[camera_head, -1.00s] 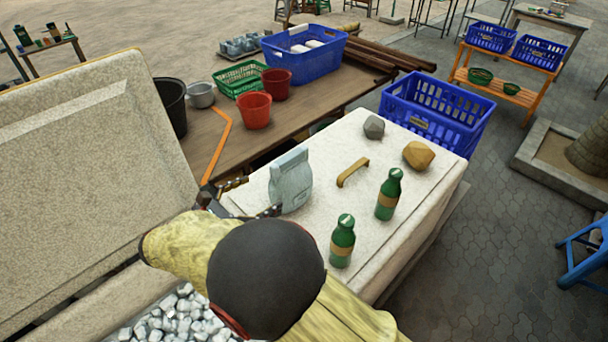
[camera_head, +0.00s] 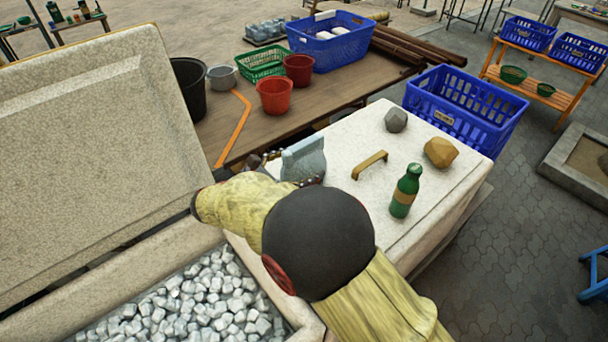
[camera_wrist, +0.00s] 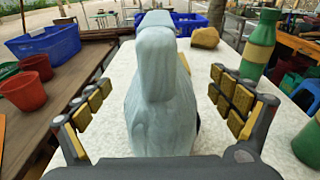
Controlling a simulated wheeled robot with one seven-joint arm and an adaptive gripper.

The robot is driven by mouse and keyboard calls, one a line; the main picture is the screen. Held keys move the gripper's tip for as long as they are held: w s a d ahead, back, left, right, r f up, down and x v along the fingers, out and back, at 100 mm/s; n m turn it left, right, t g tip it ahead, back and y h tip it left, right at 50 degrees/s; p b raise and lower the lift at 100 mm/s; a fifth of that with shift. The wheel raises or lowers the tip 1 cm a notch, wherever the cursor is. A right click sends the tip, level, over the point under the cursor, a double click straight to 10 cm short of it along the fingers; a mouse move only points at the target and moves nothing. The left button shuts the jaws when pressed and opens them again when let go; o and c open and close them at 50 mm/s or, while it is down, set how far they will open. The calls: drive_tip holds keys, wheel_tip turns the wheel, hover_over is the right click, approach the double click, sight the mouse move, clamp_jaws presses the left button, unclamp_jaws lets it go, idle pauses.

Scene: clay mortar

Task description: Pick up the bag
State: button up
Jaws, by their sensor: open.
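The bag (camera_head: 303,160) is pale blue-grey with a folded top and stands upright on a white stone block (camera_head: 340,200). In the wrist view the bag (camera_wrist: 160,95) fills the middle, between the two spread fingers of my gripper (camera_wrist: 163,112). The yellow-padded fingers stand on either side of it, with a visible gap on each side. My gripper is open. In the head view my arm hides the lower part of the bag and most of my gripper.
A green bottle (camera_head: 405,190), a brass handle (camera_head: 370,165), a grey stone (camera_head: 396,119) and an ochre stone (camera_head: 440,152) are on the block. A second bottle (camera_wrist: 308,145) shows right of my gripper. A raised stone lid (camera_head: 90,150) stands left, behind white pebbles (camera_head: 190,305).

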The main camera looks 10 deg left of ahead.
drive_tip(key=shift+w+d, duration=0.15)
drive_tip(key=shift+c, duration=1.3)
drive_tip(key=c, duration=1.9)
drive_tip(key=shift+r, duration=0.1)
